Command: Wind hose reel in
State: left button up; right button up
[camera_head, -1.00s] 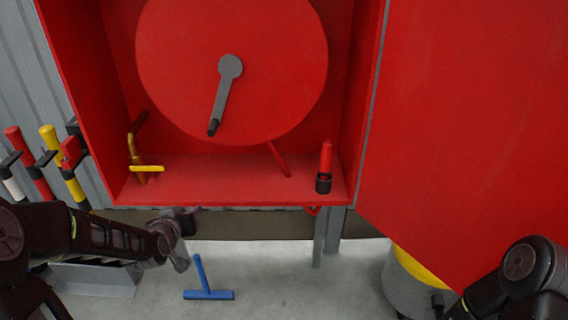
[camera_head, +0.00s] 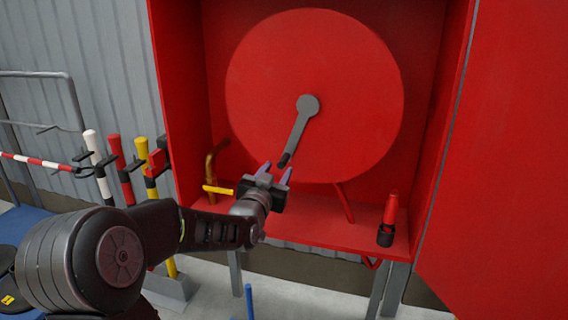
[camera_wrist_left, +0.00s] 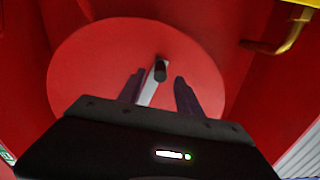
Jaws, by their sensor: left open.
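The red hose reel (camera_head: 350,80) is a large disc inside an open red cabinet. Its grey crank (camera_head: 299,130) hangs from the hub down and slightly left, ending in a dark handle (camera_head: 284,159). My left gripper (camera_head: 275,172) is open and empty, just below and left of the handle. In the left wrist view the handle (camera_wrist_left: 160,71) shows between and beyond the two purple fingers of my left gripper (camera_wrist_left: 158,92); I see no contact. My right gripper is not in view.
A brass valve with a yellow lever (camera_head: 217,190) is left of the gripper in the cabinet (camera_head: 170,100). A red nozzle (camera_head: 389,215) stands on the cabinet floor at right. Several coloured posts (camera_head: 121,168) stand left. The open door (camera_head: 510,150) fills the right.

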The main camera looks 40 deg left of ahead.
aim_at(281, 166)
pick_arm(q)
jog(key=x, duration=0.5)
jog(key=shift+w+a, duration=0.15)
jog(key=shift+w, duration=0.2)
jog(key=shift+c, duration=0.4)
grip_shut()
dwell(0.7)
